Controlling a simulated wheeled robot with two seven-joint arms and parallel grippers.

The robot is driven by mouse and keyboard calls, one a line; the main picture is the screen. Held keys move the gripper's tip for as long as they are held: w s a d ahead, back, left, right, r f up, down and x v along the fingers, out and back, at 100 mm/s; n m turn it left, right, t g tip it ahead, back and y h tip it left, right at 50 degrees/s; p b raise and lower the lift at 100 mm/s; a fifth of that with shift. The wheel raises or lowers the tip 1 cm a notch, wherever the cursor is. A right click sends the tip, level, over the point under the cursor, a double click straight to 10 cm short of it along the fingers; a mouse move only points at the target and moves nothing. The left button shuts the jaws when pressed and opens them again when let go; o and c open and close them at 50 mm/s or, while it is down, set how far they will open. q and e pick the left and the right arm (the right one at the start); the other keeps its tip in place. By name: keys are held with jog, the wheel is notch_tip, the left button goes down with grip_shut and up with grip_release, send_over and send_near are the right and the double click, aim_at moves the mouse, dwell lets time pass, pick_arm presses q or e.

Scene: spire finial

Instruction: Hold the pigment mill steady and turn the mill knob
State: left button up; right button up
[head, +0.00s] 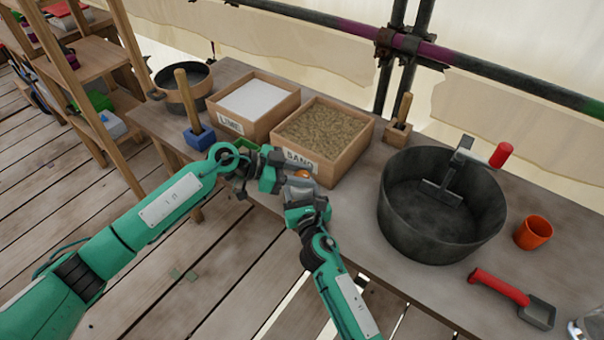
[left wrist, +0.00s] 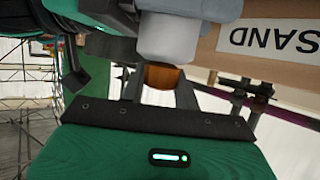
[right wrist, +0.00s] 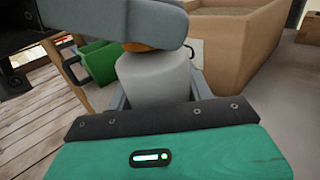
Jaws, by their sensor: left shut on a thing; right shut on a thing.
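The pigment mill has a pale grey body (right wrist: 155,78) and an orange-brown knob (head: 302,174). It is in front of the sand box in the head view, mostly covered by my grippers. My left gripper (head: 286,177) is shut on the knob. In the left wrist view its fingers lie on both sides of the knob (left wrist: 161,77), with the pale mill body (left wrist: 165,38) beyond. My right gripper (head: 302,197) is shut on the mill body. In the right wrist view a grey left-gripper finger crosses above the body and hides most of the knob.
The sand box (head: 355,158) is close behind the grippers, with the lime box (head: 285,108) beside it. A green object (right wrist: 98,62) is near the grippers.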

pick_arm(q)
jog(key=m+g, duration=0.3)
jog(key=shift+w+g, duration=0.1)
jog(key=shift+g, duration=0.3)
jog(key=m+g+y, duration=0.2)
jog(key=m+g, duration=0.2)
jog(key=shift+m+g, duration=0.4)
jog(key=m+g+y, duration=0.4)
jog(key=m+y, duration=0.1)
jog(key=m, duration=0.1)
jog(key=shift+f+g+y, duration=0.1)
jog(key=shift+g+y, duration=0.2)
jog(key=shift+g, duration=0.1)
jog(key=o, duration=1)
